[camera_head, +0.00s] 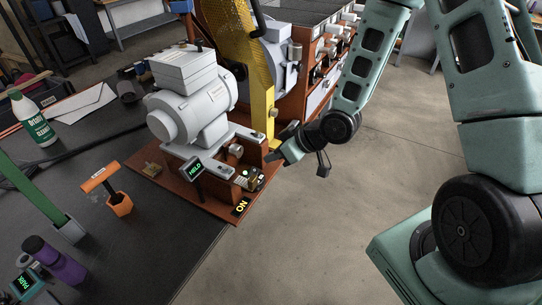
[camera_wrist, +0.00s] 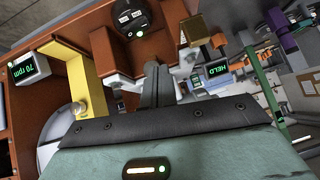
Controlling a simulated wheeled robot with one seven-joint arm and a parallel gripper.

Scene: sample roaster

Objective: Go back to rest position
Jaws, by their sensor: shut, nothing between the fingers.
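My gripper (camera_head: 276,155) is at the right side of the brown motor base (camera_head: 205,205) in the head view, close to the foot of a yellow guard (camera_head: 262,90). I cannot tell whether it touches the base. In the wrist view my gripper (camera_wrist: 156,72) has its dark fingers together with nothing between them, pointing toward brown panels. A grey motor (camera_head: 192,110) sits on the base. A small display (camera_head: 196,168) in front of it reads HELD, and a label (camera_head: 241,207) at the base's corner reads ON.
A brown roaster cabinet (camera_head: 318,98) stands behind my gripper. The black table holds a green-labelled bottle (camera_head: 34,120), an orange T-handled tool (camera_head: 118,203) and a purple bottle (camera_head: 55,262). Open concrete floor (camera_head: 330,230) lies to the right of the table. A display (camera_wrist: 27,68) reads 70 rpm.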

